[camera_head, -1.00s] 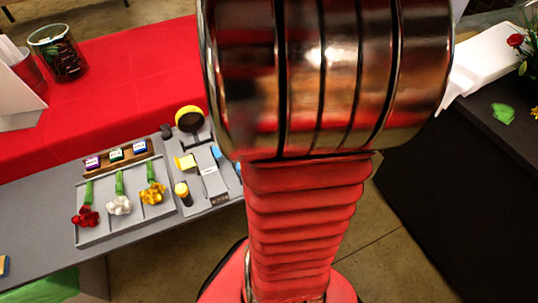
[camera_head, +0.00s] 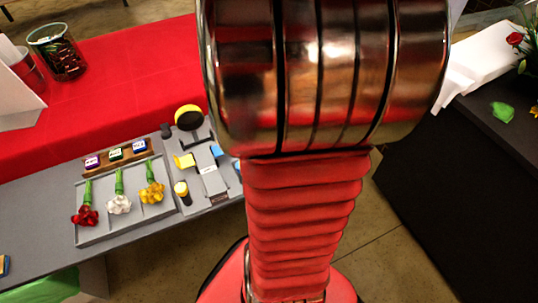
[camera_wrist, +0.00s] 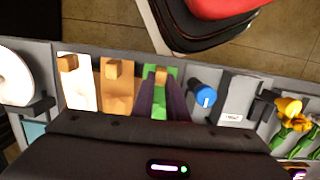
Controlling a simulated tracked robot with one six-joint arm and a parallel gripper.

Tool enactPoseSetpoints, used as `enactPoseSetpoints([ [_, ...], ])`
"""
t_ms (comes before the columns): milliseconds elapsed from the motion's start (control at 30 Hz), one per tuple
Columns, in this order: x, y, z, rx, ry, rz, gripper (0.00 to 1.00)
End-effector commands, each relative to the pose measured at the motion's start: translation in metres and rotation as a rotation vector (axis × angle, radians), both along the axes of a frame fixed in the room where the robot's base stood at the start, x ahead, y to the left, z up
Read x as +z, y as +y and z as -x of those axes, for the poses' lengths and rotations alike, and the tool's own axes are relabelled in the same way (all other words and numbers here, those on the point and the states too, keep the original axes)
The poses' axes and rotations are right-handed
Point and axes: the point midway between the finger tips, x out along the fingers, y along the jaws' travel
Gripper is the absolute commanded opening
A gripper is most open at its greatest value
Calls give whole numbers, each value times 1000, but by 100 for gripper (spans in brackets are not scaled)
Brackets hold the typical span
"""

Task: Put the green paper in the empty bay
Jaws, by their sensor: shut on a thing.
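In the wrist view my gripper (camera_wrist: 163,98) has its two dark fingers close together around the green paper (camera_wrist: 159,107), below a small wooden block. The green paper sits between an orange-brown paper (camera_wrist: 117,92) on its left and a blue-capped cylinder on its right. I cannot tell whether it is lifted off the surface. The head view does not show my gripper or this paper; my arm blocks the middle. No empty bay can be made out with certainty.
In the wrist view a white paper (camera_wrist: 77,88) lies further left, and the blue-capped cylinder (camera_wrist: 204,98) stands close right of the fingers. A labelled grey piece (camera_wrist: 236,112) and flowers (camera_wrist: 290,108) lie beyond. The head view shows a flower tray (camera_head: 106,238) on the grey table.

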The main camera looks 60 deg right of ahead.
Motion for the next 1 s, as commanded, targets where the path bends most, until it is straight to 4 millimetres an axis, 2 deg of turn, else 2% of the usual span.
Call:
enactPoseSetpoints([
  [267, 0, 0, 0, 0, 0, 0, 0],
  [300, 0, 0, 0, 0, 0, 0, 14],
  [600, 0, 0, 0, 1, 0, 0, 35],
  [767, 0, 0, 0, 1, 0, 0, 35],
  [1000, 0, 0, 0, 1, 0, 0, 50],
])
